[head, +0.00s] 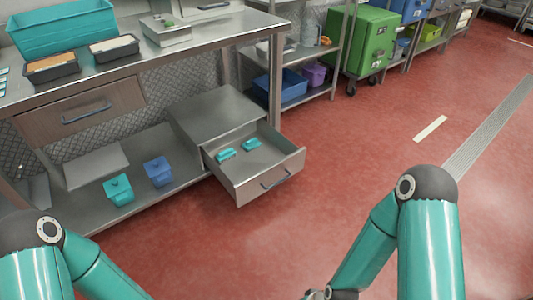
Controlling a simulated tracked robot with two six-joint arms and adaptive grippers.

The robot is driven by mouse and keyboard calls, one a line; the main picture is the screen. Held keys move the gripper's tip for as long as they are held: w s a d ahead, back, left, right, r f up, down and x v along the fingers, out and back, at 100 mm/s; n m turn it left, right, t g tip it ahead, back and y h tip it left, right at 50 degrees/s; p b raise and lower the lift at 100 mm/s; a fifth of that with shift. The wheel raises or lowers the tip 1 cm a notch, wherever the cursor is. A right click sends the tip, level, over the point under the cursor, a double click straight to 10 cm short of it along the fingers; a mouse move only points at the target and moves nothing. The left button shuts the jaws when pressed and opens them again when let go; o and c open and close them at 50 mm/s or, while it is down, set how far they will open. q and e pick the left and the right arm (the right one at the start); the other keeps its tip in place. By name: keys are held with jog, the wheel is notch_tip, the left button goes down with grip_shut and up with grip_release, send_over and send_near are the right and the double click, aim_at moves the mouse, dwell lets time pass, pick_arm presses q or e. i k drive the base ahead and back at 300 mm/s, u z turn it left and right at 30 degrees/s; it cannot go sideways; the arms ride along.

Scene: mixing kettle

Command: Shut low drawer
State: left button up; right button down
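The low drawer (258,185) stands pulled out from its metal cabinet (217,112) under the workbench. It has a dark blue handle (275,181) on its front. Two small teal items (227,155) that look like brushes lie inside it. My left gripper is out of the picture; only part of the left arm shows at the lower left. My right arm comes in at the lower right, and its wrist end shows at the bottom edge. The fingers of the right gripper are not visible. Neither arm is at the drawer.
An upper drawer (80,110) under the worktop is shut. A teal canister (118,190) and a blue canister (158,171) stand on the low shelf left of the open drawer. The red floor (330,190) before and right of the drawer is clear. A green cabinet (370,42) stands behind.

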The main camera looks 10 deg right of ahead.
aim_at(247, 175)
jog(key=u, duration=0.3)
jog(key=i, duration=1.55)
jog(key=z, duration=0.65)
